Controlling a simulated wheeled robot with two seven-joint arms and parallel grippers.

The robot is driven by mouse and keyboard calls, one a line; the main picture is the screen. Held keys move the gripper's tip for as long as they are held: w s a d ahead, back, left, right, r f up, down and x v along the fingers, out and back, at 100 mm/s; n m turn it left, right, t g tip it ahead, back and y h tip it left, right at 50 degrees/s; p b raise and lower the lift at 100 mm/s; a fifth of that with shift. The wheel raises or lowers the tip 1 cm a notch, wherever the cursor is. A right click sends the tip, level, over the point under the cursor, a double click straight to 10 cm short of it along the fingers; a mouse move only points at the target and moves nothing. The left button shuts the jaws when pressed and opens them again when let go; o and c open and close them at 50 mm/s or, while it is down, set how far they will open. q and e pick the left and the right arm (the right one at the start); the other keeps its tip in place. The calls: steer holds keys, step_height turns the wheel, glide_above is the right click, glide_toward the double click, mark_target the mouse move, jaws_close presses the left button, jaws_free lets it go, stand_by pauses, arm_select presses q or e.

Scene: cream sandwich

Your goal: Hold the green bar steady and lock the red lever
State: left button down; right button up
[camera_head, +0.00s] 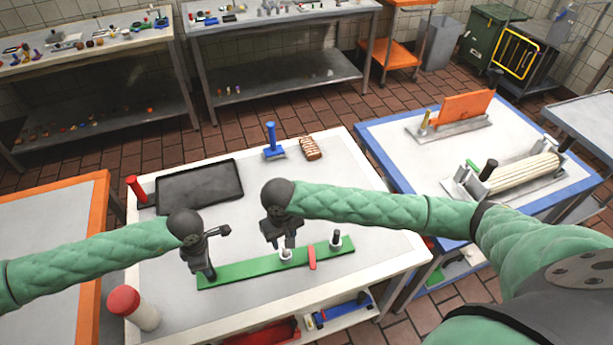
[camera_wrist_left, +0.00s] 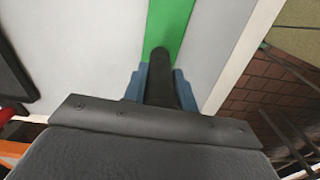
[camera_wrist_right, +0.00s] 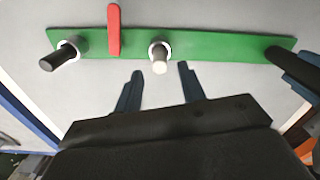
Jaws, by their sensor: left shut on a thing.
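The green bar (camera_head: 245,268) lies flat along the front of the white table; the right wrist view shows it too (camera_wrist_right: 220,45). My left gripper (camera_head: 205,265) is shut on the black handle (camera_wrist_left: 160,75) standing at the bar's left end. The red lever (camera_head: 312,257) lies across the bar, between two collared posts; it also shows in the right wrist view (camera_wrist_right: 114,30).
A black tray (camera_head: 200,187), a blue-handled tool (camera_head: 272,140) and a brown striped bar (camera_head: 310,148) are at the table's back. A red-topped cylinder (camera_head: 135,308) stands at front left. A blue-edged table (camera_head: 400,165) holding fixtures is at right.

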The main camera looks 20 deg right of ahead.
mark_target(285, 251)
arm_select(q)
steer(key=shift+f, duration=0.1)
arm_select(e)
step_height(285, 251, down, 8)
steer(key=shift+r, duration=0.25)
step_height(285, 251, up, 11)
steer(key=shift+r, duration=0.2)
arm_select(q)
steer(key=shift+r+p, duration=0.65)
steer(key=shift+r, duration=0.05)
steer(key=shift+r+p, duration=0.55)
arm_select(e)
steer(key=w+d+r+m, duration=0.2)
steer(key=w+d+r, duration=0.4)
steer(key=d+r, duration=0.3)
step_height(285, 251, up, 2)
steer(key=shift+w+r, duration=0.2)
steer(key=shift+w, duration=0.15)
arm_select(q)
steer(key=shift+w, duration=0.1)
arm_select(e)
steer(key=shift+d, duration=0.1)
